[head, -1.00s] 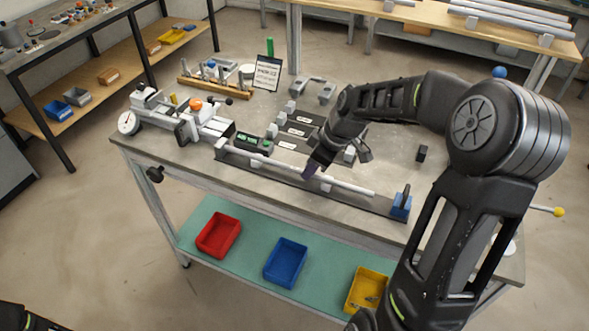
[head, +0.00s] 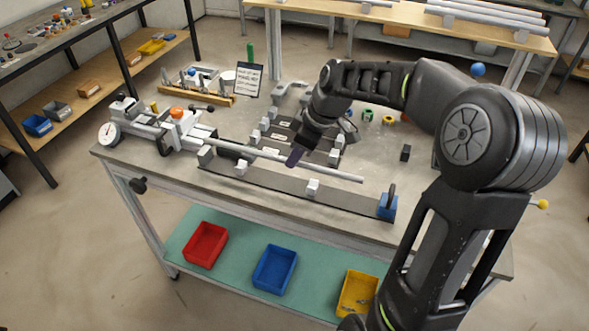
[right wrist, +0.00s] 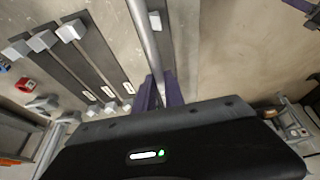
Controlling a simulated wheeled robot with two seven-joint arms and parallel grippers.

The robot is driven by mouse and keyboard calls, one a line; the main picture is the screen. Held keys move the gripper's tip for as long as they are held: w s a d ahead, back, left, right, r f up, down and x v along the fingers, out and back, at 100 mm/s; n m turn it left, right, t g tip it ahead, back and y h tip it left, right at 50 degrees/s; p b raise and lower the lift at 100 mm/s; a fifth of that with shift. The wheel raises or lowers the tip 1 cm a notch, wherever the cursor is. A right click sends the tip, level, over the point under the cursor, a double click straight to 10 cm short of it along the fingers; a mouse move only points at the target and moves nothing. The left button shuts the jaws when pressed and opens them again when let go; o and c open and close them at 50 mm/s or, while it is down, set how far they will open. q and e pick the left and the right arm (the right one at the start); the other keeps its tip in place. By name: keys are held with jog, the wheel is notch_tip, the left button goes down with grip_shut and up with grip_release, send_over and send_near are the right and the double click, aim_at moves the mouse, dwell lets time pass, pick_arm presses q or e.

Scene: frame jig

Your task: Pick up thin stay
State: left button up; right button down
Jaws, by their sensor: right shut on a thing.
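The thin stay is a long, pale grey rod (head: 340,174). It runs from beside the clamp device to the right, above the long dark jig base (head: 270,187). My right gripper (head: 293,157) is shut on it near its middle and holds it clear of the base's light support blocks (head: 313,186). In the right wrist view the rod (right wrist: 146,40) passes between the purple fingers (right wrist: 160,92); the grip itself is partly hidden by the gripper body. My left gripper is not in view.
A clamp device with a dial gauge (head: 109,132) stands at the bench's left end. A blue end stop (head: 387,207) is at the base's right end. Shorter dark plates with blocks (head: 283,127) lie behind. Red (head: 205,245), blue (head: 275,269) and yellow (head: 357,294) bins sit on the shelf below.

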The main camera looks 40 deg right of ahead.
notch_tip(320, 180, up, 4)
jog(key=shift+r, duration=0.2)
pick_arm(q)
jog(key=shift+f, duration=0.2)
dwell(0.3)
